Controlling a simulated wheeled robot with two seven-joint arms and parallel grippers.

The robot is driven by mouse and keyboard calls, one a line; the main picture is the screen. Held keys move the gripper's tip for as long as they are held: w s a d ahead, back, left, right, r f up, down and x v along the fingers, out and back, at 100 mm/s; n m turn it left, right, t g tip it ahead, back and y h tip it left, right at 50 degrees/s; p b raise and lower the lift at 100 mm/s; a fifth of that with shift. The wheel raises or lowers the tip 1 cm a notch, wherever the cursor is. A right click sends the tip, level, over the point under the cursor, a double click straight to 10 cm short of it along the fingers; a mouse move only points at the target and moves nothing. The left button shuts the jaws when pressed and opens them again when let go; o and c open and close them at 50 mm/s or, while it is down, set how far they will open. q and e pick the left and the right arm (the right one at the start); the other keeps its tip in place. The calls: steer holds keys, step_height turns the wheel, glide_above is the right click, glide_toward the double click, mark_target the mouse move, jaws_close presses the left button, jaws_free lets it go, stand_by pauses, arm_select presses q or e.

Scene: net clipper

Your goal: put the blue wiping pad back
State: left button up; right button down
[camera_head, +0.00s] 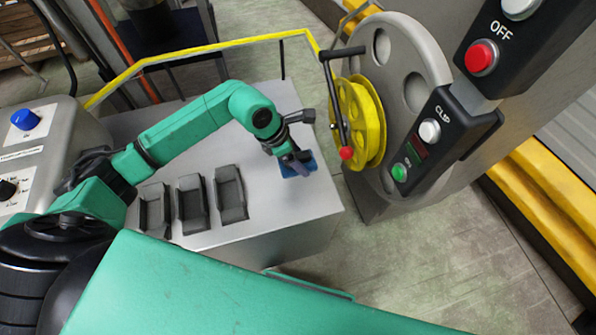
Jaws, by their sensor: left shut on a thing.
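The blue wiping pad (311,165) is at the right part of the grey metal table top (285,222). My left gripper (297,162) is shut on it, pointing down from above. The gripper's fingers hide part of the pad. I cannot tell whether the pad touches the table or is held just above it. Several dark grey holders (193,204) stand in a row on the table, left of the gripper, and they look empty. My right gripper is not in view.
A yellow wheel with a red-knobbed crank (345,153) stands close to the right of my left gripper. A control box with buttons (430,131) is beyond it. A yellow rail (200,50) runs behind the table. A panel with a blue knob (25,119) is at left.

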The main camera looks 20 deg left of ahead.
mark_target(284, 162)
arm_select(q)
step_height(284, 162, down, 8)
steer(key=shift+f+p, duration=0.15)
steer(key=shift+p, duration=0.15)
steer(key=shift+f, duration=0.1)
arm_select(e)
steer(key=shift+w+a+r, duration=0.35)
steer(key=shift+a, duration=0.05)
arm_select(q)
steer(key=o, duration=0.9)
steer(key=shift+f, duration=0.15)
steer(key=shift+o, duration=1.3)
steer(key=shift+r, duration=0.25)
steer(key=b+v, duration=0.1)
steer(key=v, duration=1.1)
steer(key=shift+s, duration=0.1)
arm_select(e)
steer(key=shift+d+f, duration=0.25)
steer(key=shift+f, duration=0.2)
